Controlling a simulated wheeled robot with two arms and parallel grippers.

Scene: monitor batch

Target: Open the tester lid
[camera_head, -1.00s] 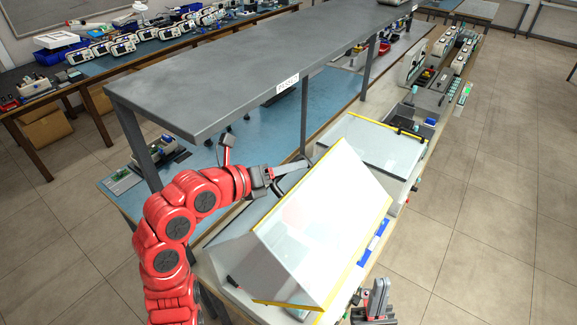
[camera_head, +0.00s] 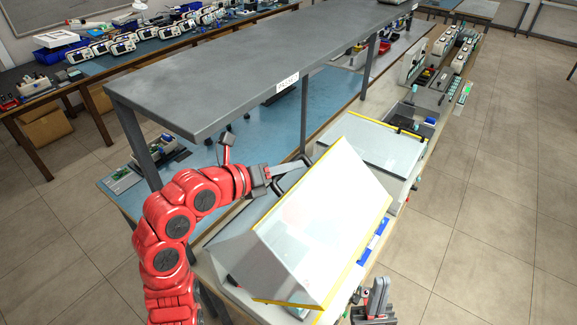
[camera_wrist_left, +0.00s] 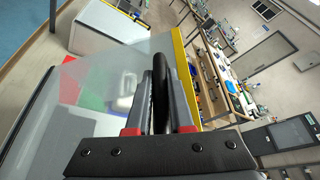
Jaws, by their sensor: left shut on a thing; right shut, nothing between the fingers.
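The tester lid (camera_head: 325,225) is a pale, see-through panel with yellow edges. In the head view it stands raised and tilted over the grey tester body (camera_head: 222,262). A black handle (camera_head: 303,166) shows at its upper left side. My left gripper (camera_head: 283,179) is shut on this handle. In the left wrist view the gripper's two fingers (camera_wrist_left: 160,105) close around the dark handle (camera_wrist_left: 160,88), with the clear lid panel (camera_wrist_left: 110,85) and its yellow edge beside it. My right gripper (camera_head: 376,297) is shut and empty at the lower right, apart from the tester.
A second tester (camera_head: 372,143) with a closed, yellow-edged lid stands just behind. A grey overhead shelf (camera_head: 250,75) and its posts are close to my left arm. Blue and white parts (camera_head: 375,240) lie along the tester's right side. The floor at right is clear.

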